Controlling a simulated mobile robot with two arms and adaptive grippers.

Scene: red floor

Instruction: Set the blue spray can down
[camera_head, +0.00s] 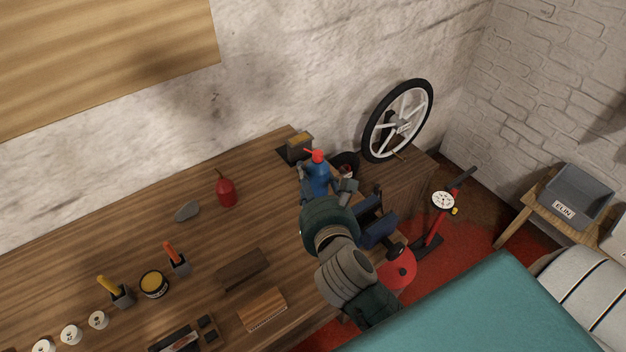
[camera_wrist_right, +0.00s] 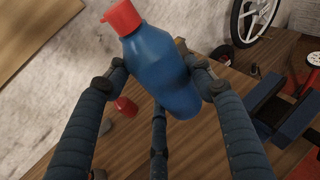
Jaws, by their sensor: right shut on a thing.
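The blue spray can (camera_head: 319,178) with a red cap stands between the fingers of my right gripper (camera_head: 326,184), over the right end of the wooden workbench (camera_head: 215,262). In the right wrist view the can (camera_wrist_right: 160,70) fills the middle, tilted in the picture, and the fingers of my right gripper (camera_wrist_right: 160,82) close on it from both sides. I cannot tell whether its base touches the bench top. My left gripper is not in view.
A dark box (camera_head: 297,149) stands just behind the can. A red oil can (camera_head: 226,191) and a grey stone-like object (camera_head: 187,211) lie to the left. A wheel (camera_head: 397,120) leans at the wall on the right. The bench between the oil can and my gripper is clear.

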